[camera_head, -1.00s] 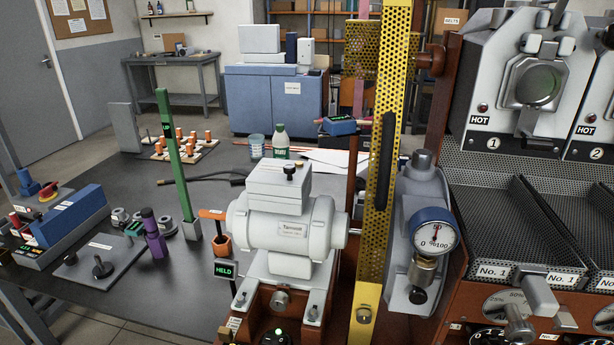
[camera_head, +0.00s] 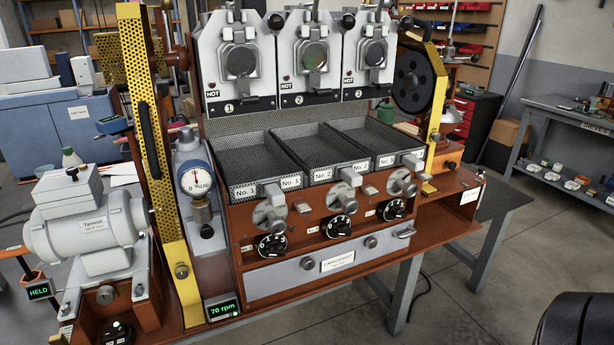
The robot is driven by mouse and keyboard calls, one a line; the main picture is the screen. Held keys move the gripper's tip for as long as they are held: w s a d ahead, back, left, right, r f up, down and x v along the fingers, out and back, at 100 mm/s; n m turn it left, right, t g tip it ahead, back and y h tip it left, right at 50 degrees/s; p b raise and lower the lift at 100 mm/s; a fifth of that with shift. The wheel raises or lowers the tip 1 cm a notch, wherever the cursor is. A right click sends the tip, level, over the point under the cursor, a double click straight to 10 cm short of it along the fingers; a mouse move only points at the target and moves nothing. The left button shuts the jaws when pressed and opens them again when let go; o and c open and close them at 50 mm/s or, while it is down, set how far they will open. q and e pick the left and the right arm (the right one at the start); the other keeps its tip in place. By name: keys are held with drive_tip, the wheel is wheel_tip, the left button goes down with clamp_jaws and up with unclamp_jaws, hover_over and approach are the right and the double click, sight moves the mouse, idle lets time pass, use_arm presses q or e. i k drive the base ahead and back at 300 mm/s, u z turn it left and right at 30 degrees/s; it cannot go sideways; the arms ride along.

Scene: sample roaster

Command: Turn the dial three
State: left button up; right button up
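The sample roaster has three heads numbered 1, 2 and 3. Below head 3 (camera_head: 367,55) and its tray (camera_head: 372,137) is a silver plate with a lever handle (camera_head: 402,184). Under that is a black round dial with white marks (camera_head: 394,209), the rightmost of three in a slanting row. The middle black dial (camera_head: 339,227) and the left black dial (camera_head: 271,246) sit below trays No. 2 and No. 1. The marks are too small to read. Neither of my grippers shows in the head view, and nothing touches the dials.
A motor (camera_head: 90,225) and yellow guard (camera_head: 160,160) stand left of the dials. A drawer (camera_head: 320,268) lies below them. A yellow-framed black wheel (camera_head: 414,80) is at the right. A dark rounded shape (camera_head: 582,325) fills the bottom right corner. The floor right of the roaster is open.

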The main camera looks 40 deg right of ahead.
sight(409, 189)
drive_tip(key=u, duration=0.05)
drive_tip(key=k, duration=0.35)
drive_tip(key=z, duration=1.05)
drive_tip(key=i, duration=0.95)
drive_tip(key=u, duration=0.05)
